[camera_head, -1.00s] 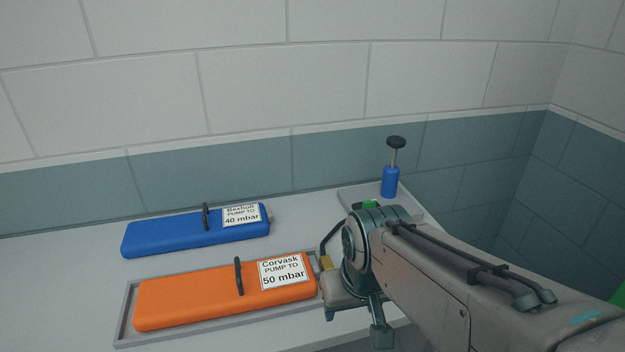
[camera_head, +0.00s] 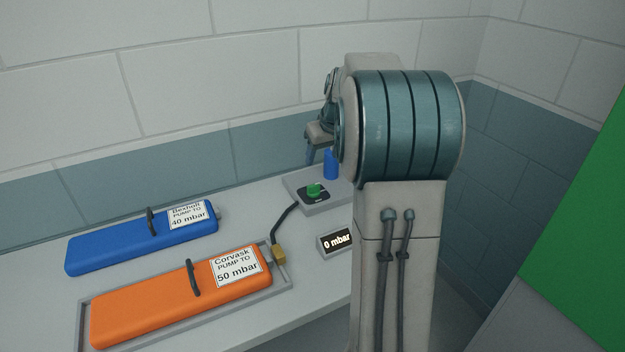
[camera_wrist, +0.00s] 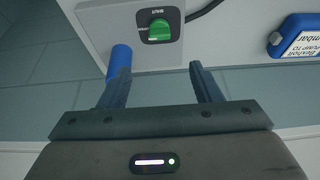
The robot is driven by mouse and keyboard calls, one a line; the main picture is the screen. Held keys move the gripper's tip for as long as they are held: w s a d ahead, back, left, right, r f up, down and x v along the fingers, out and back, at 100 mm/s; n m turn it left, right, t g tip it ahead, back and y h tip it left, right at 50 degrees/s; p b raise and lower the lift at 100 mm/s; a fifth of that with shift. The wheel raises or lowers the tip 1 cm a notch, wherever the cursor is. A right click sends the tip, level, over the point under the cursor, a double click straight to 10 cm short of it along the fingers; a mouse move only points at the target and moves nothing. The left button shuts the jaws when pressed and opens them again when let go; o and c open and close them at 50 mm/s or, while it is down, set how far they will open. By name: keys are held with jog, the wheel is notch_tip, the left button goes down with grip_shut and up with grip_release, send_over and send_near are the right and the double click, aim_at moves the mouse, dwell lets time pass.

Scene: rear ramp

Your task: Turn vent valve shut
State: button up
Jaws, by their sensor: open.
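The vent valve is a green knob (camera_head: 314,190) on a dark plate, set on a grey base (camera_head: 297,187) at the back of the bench. In the head view my gripper (camera_head: 311,156) is partly hidden by my arm, above the back of the base. A blue pump cylinder (camera_wrist: 119,60) is beside the left finger.
A blue case (camera_head: 140,238) marked 40 mbar and an orange case (camera_head: 175,300) marked 50 mbar, in a grey tray (camera_head: 83,318), lie on the left. A black hose (camera_head: 281,222) runs from the orange case's brass fitting to the base. A gauge (camera_head: 336,241) reads 0 mbar.

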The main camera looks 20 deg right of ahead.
aim_at(314, 185)
jog(key=p+x, duration=0.1)
jog(key=x, duration=1.2)
jog(key=shift+f+p, duration=0.3)
jog(key=shift+p, duration=0.05)
jog(key=c, duration=1)
